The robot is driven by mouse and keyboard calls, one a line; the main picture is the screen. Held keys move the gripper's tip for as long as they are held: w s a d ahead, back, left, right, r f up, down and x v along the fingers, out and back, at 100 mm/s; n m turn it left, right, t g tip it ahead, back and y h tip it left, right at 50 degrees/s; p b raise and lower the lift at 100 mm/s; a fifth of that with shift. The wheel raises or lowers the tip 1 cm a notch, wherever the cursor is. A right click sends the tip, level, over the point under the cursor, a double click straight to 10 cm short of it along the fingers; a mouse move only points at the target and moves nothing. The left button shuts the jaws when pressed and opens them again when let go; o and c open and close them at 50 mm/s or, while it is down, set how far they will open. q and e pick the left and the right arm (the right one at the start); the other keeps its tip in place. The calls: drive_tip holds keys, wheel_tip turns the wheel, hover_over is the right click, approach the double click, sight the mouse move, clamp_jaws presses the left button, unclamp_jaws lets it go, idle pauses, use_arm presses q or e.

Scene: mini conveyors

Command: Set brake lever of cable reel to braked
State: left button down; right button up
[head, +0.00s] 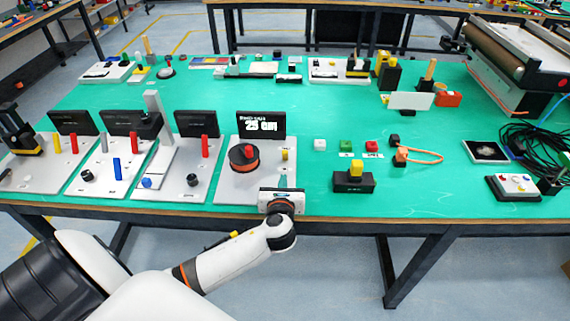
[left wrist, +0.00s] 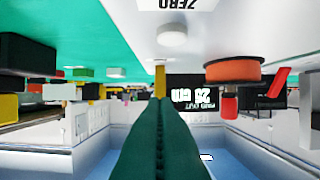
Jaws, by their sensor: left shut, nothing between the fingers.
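The cable reel station is a light grey plate (head: 227,187) with an orange-red spool (head: 243,160) topped by a red knob. A short yellow lever (head: 284,155) stands upright at the plate's right side. A black display (head: 261,124) reads about 25 cm behind it. My left gripper (head: 283,182) is over the plate's front right corner, in front of the yellow lever. In the left wrist view, which appears upside down, its green fingers (left wrist: 160,105) are together and empty. The yellow lever (left wrist: 160,80) shows just beyond the fingertips; I cannot tell whether they touch. The spool (left wrist: 233,70) is at the right.
A black block with a yellow top (head: 354,180) stands right of my left gripper. Neighbouring plates with levers and knobs (head: 178,172) are on the left. A white button (left wrist: 172,38) is near the fingers.

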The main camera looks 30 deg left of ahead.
sight(285, 157)
use_arm(q)
drive_tip(key=shift+a, duration=0.1)
drive_tip(key=x, duration=1)
drive_tip(key=shift+f, duration=0.1)
